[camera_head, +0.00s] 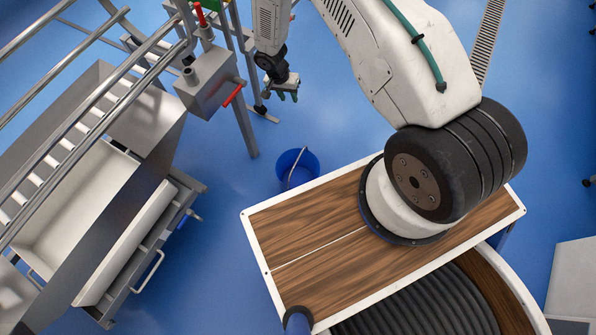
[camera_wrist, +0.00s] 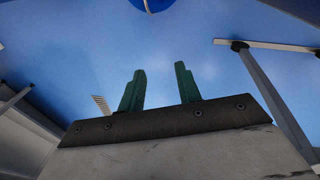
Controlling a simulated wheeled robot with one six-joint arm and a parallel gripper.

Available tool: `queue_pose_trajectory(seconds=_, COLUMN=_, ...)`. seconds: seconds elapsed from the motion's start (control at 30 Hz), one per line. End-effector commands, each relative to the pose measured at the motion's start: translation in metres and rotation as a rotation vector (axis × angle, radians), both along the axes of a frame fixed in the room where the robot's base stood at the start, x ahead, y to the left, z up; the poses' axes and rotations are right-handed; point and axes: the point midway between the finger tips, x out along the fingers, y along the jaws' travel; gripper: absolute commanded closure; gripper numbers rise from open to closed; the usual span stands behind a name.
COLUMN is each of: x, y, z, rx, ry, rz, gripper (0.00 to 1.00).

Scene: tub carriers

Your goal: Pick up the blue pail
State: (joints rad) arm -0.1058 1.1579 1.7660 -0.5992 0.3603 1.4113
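The blue pail (camera_head: 299,166) stands on the blue floor in the head view, just beyond the edge of my wooden deck, with its thin handle lying across its opening. It also shows in the wrist view, where only a small part of the pail (camera_wrist: 151,4) is in the picture at the top edge. My gripper (camera_head: 288,97) hangs above the floor, up and slightly left of the pail in the head view, and apart from it. In the wrist view its two green fingers (camera_wrist: 161,82) are spread apart with nothing between them.
A steel frame with pipes and a red-handled valve box (camera_head: 209,82) stands left of my gripper. A metal tub carrier (camera_head: 120,215) fills the left side. A floor drain grate (camera_head: 487,40) runs at the top right. Blue floor is clear between the carrier and the pail.

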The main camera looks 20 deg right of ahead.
Motion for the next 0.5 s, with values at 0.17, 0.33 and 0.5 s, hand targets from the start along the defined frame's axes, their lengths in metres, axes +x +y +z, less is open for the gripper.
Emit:
queue_pose_trajectory(seconds=0.17, x=-0.05, y=0.009, z=-0.116, rx=0.028, ry=0.035, rz=-0.068, gripper=0.66)
queue_pose_trajectory(seconds=0.33, x=-0.091, y=0.015, z=-0.184, rx=0.052, ry=0.055, rz=-0.123, gripper=0.66)
queue_pose_trajectory(seconds=0.5, x=-0.113, y=0.017, z=-0.213, rx=0.065, ry=0.064, rz=-0.149, gripper=0.66)
